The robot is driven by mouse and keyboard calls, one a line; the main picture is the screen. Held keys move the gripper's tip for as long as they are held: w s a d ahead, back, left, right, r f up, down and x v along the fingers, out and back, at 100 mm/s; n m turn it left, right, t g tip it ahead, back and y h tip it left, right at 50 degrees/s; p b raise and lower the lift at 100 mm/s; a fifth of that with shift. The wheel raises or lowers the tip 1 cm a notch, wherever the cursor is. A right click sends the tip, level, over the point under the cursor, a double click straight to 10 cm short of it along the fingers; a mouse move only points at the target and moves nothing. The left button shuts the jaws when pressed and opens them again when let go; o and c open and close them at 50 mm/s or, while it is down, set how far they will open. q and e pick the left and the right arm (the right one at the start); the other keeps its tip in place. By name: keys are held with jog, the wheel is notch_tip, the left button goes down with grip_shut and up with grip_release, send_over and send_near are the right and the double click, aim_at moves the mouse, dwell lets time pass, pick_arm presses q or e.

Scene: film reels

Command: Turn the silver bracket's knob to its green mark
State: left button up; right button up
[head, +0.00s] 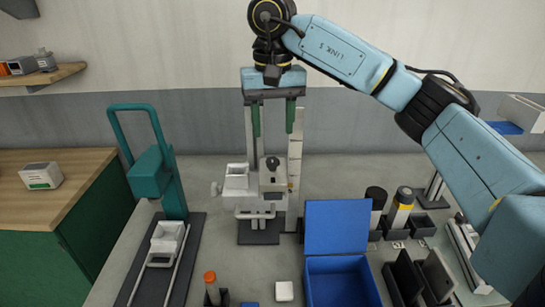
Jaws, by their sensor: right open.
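The silver bracket (240,186) stands in the middle of the bench on a dark base, in front of an upright post. A dark knob (272,163) sits near its top. I cannot make out a green mark or the knob's setting at this size. My right gripper (273,120) hangs pointing down above the bracket. Its two green-padded fingers are spread wide with nothing between them. In the picture the knob lies below the gap between the fingertips, and the fingers do not appear to touch it. My left gripper is not in view.
A teal lever device (155,175) stands on the left. An open blue box (338,228) is at front right of the bracket. Dark canisters (376,198) and black holders (405,278) stand further right. An orange-capped bottle (210,280) and a white block (284,291) are in front.

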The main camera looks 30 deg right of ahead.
aim_at(273, 160)
notch_tip(273, 160, down, 7)
jog(key=shift+f+b, duration=0.1)
jog(key=shift+b, duration=0.35)
jog(key=shift+c, duration=0.2)
jog(key=c, duration=1)
